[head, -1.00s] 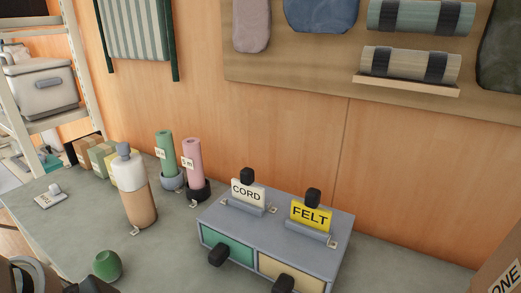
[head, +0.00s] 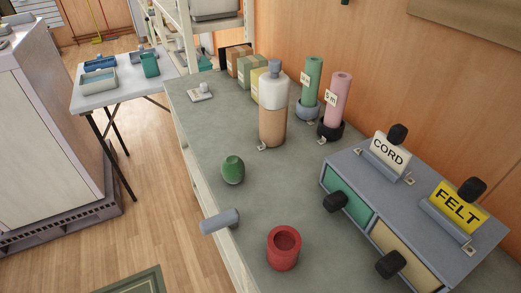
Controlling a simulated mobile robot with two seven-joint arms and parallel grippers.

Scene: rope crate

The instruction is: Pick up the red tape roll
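The red tape roll (head: 284,248) stands on the grey-green worktop near its front edge, at the lower middle of the head view. Its round hole faces up, and nothing touches it. The left drawer of the grey drawer unit is to its right, a short gap away. Neither of my grippers shows in the head view.
A green rounded object (head: 233,169) and a grey block (head: 220,221) at the worktop edge are near the roll. The drawer unit (head: 345,170) with dark knobs and CORD (head: 388,152) and FELT (head: 457,206) signs stands right. A bottle (head: 272,123) stands behind.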

